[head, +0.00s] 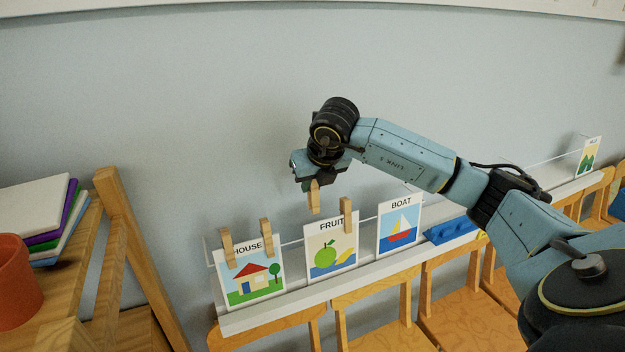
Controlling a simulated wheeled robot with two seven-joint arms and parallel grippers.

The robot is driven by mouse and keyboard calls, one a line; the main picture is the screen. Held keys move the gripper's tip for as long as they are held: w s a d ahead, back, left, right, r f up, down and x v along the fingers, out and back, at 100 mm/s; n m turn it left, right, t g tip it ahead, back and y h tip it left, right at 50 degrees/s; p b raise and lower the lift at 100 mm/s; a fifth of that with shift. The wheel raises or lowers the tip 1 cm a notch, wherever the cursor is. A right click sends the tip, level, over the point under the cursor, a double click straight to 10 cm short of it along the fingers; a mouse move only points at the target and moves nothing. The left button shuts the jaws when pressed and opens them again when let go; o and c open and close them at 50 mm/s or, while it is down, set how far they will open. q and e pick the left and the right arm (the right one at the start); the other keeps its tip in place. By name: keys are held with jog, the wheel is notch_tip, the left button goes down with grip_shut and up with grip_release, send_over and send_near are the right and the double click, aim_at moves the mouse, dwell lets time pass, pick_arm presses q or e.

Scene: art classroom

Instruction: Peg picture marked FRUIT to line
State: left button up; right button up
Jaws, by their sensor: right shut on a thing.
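Two pegs hold the HOUSE picture's top; the BOAT picture shows none. My left gripper is out of view.
The white ledge (250,318) runs along the wall, with wooden chairs (375,312) in front. A blue bumpy holder (452,230) lies right of BOAT, and another picture (588,157) stands far right. A wooden shelf with books (35,207) and an orange pot (17,282) fills the left.

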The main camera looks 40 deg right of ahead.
aim_at(315, 208)
jog(key=shift+w+f+b, duration=0.15)
jog(key=shift+f+b, duration=0.2)
jog(key=shift+f, duration=0.35)
jog(key=shift+w+f+b, duration=0.1)
jog(key=shift+f+b, duration=0.2)
jog(key=shift+f, duration=0.35)
jog(key=shift+s+f+b, duration=0.15)
jog(key=shift+f+b, duration=0.6)
jog(key=shift+f, duration=0.5)
jog(key=shift+s+f+b, duration=0.2)
jog(key=shift+f+b, duration=1.35)
jog(key=o, duration=0.8)
jog(key=shift+o, duration=0.5)
jog(key=shift+o, duration=0.9)
